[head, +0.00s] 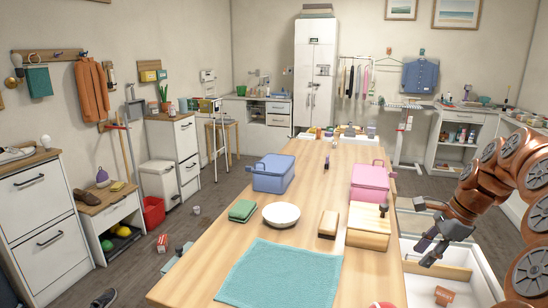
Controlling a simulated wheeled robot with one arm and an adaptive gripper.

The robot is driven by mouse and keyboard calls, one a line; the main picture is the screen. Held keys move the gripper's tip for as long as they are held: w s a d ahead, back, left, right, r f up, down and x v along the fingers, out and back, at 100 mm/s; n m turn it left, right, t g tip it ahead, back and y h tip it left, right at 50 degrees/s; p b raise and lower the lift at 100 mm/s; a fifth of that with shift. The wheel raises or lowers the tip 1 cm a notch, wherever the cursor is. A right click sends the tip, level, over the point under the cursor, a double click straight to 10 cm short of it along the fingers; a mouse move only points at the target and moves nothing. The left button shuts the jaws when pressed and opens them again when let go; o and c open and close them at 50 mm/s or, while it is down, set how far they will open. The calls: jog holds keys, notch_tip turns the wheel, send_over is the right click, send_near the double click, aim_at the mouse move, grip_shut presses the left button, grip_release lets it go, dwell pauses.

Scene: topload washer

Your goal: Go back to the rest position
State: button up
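My gripper (424,253) is at the right of the head view, at the end of my copper-coloured arm. It hangs over an open white drawer or bin (474,272) beside the long wooden table (342,200). Its grey fingers look spread apart with nothing between them. An orange-brown cup-like thing (444,296) lies in the white drawer or bin below, apart from the fingers. My arm is bent and comes in from the right edge.
The table bears a blue bin (273,174), a pink bin (370,182), a white bowl (281,214), a green folded cloth (242,211), a wooden box (368,228) and a teal mat (283,274). A red bucket (153,212) stands on the floor at left. The left aisle has small floor items.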

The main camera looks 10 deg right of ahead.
jog(key=s+a+r+n+g+p, duration=0.15)
jog(key=s+a+n, duration=0.35)
jog(key=a, duration=0.5)
jog(key=s+a+r+n+g+p, duration=0.1)
jog(key=s+a+r+n+p, duration=0.15)
jog(key=a+n, duration=0.6)
jog(key=s+a+f+n+g+h+p, duration=0.1)
jog(key=s+a+n, duration=0.3)
jog(key=s, duration=0.5)
jog(key=s+a+f+n+h+p, duration=0.2)
jog(key=s+a+n, duration=0.2)
jog(key=s, duration=0.6)
jog(key=shift+a+g, duration=0.35)
jog(key=shift+a, duration=0.4)
jog(key=shift+a+f+n, duration=0.1)
jog(key=shift+a+n, duration=0.05)
jog(key=shift+n, duration=0.1)
